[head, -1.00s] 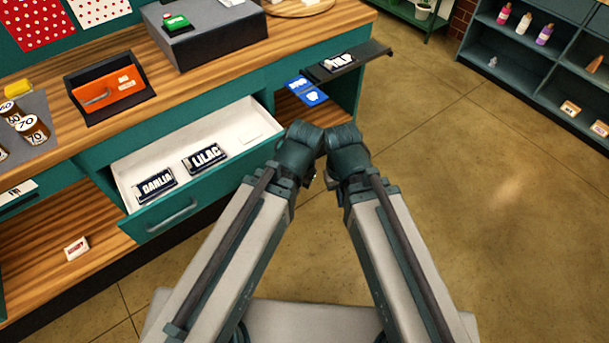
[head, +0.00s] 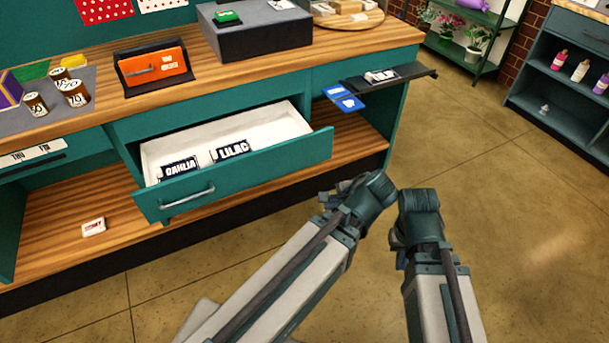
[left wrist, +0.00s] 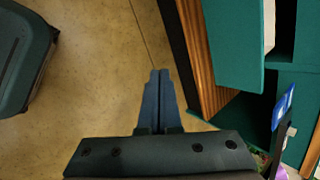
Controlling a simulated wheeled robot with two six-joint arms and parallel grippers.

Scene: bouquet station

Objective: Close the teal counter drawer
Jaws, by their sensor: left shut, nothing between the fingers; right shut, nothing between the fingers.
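The teal counter drawer (head: 285,160) stands pulled out of the counter, its white inside showing. A grey bar handle (head: 187,198) is on its front. Two dark labelled packets, DAHLIA (head: 180,168) and LILAC (head: 231,149), lie inside. My left gripper (head: 328,203) is shut and empty, in front of the counter just right of and below the drawer's right end, apart from it. In the left wrist view its closed fingers (left wrist: 158,98) point over the floor, with the teal drawer front (left wrist: 235,45) to their right. My right gripper (head: 396,238) is shut and empty over the floor, mostly hidden by its wrist.
A dark tray (head: 405,76) juts from the counter's right end, with a blue card (head: 345,99) beside it. An open wooden shelf (head: 60,218) lies below the counter and holds a small white box (head: 94,227). The floor on the right is clear.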

